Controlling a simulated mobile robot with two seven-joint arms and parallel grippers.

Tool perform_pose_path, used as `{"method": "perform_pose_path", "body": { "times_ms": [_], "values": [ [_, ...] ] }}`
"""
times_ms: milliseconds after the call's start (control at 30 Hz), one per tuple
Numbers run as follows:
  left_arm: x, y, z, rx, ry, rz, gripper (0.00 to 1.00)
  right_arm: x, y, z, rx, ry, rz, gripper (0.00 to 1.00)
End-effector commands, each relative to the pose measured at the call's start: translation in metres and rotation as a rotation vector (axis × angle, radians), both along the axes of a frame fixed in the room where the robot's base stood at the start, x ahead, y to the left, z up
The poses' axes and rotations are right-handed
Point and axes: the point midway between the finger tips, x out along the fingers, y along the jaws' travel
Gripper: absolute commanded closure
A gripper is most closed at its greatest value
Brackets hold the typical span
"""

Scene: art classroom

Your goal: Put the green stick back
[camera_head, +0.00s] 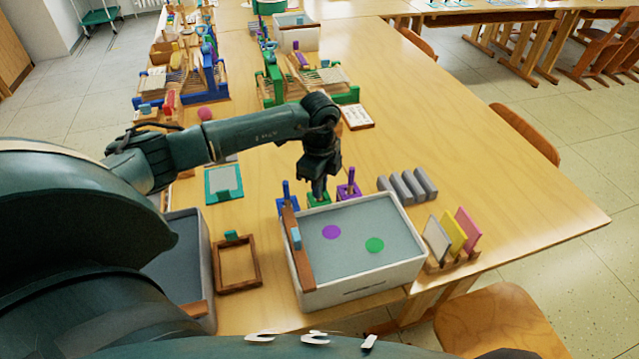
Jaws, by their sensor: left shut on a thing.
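My left gripper (319,187) points straight down behind the grey bin and is shut on the green stick, which its fingers mostly hide. The green holder block (318,201) is directly under the fingertips. I cannot tell whether the stick is seated in it. A blue block with a blue stick (286,190) stands just left of it. A purple block with a purple stick (350,189) stands just right. My right gripper is not in view.
The grey-lined white bin (375,285) has a purple and a green disc on its floor and a wooden bar along its left side. Grey blocks (407,186) and a card rack (452,260) stand right. A wooden frame (258,283) lies left. The table's right is clear.

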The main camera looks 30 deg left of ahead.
Motion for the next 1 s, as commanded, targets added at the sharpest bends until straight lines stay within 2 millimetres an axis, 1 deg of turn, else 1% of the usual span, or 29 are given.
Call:
{"method": "perform_pose_path", "body": {
  "times_ms": [167,200,400,467,667,767,800,867,1000],
  "values": [
    [0.0,0.0,-0.004,0.0,0.001,0.0,1.0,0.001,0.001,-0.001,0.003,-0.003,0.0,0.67],
    [0.0,0.0,-0.003,0.0,0.0,0.0,0.87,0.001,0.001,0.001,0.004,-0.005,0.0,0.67],
    [0.0,0.0,-0.003,0.0,0.0,0.0,0.71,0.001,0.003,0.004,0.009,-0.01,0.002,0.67],
    [0.0,0.0,-0.003,0.0,0.0,0.0,0.67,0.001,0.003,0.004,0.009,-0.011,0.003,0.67],
    [0.0,0.0,-0.002,0.0,0.0,0.0,0.67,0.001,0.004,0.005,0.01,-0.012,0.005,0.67],
    [0.0,0.0,0.003,-0.001,-0.001,0.0,0.67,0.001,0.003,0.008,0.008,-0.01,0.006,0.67],
    [0.001,0.0,0.006,-0.001,-0.002,0.0,0.67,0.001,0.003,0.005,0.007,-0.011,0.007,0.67],
    [0.001,0.0,0.013,-0.001,-0.002,0.0,0.67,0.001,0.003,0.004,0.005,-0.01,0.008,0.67],
    [0.001,0.0,0.042,-0.001,-0.005,-0.001,0.67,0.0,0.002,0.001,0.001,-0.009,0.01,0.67]
  ]
}}
